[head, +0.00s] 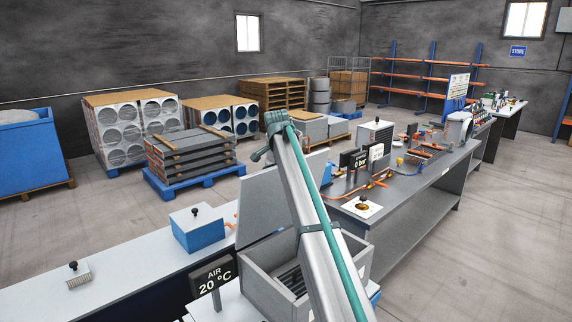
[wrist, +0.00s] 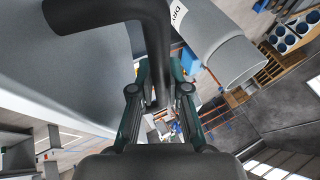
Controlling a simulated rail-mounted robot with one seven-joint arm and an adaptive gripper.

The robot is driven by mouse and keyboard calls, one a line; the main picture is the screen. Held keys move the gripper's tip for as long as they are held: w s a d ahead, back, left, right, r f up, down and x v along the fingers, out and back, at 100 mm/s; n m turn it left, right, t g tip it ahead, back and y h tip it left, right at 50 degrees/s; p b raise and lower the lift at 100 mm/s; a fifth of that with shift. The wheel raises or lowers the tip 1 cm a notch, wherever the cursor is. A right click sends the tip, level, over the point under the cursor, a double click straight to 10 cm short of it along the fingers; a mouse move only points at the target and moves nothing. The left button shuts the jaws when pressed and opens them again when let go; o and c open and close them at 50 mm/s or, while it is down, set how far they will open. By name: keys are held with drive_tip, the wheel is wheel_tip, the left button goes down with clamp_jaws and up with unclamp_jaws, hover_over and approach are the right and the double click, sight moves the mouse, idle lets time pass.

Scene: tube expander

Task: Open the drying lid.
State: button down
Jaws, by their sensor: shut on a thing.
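The drying lid (head: 268,190) is a flat grey panel, tilted up behind an open grey box (head: 255,285). Dark slats show inside the box. In the wrist view a large grey face (wrist: 75,75), which looks like the lid, fills the left side. A bent black handle (wrist: 153,38) stands out from it. My gripper (wrist: 160,75) is shut on this handle, with a finger on each side of the bar. In the head view my arm crosses in front of the box and part of the lid, and my gripper cannot be made out.
An "AIR 20 °C" sign (head: 213,282) stands left of the box. A blue box with a pale top (head: 197,230) and a brush-like block (head: 79,275) sit on the pale bench (head: 130,275). A grey workbench (head: 400,200) with tools runs off to the right. Stacked pallets stand behind.

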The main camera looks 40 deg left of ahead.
drive_tip(key=shift+f, duration=0.1)
drive_tip(key=c, duration=1.1)
unclamp_jaws()
drive_tip(key=shift+c, duration=0.2)
drive_tip(key=v, duration=1.2)
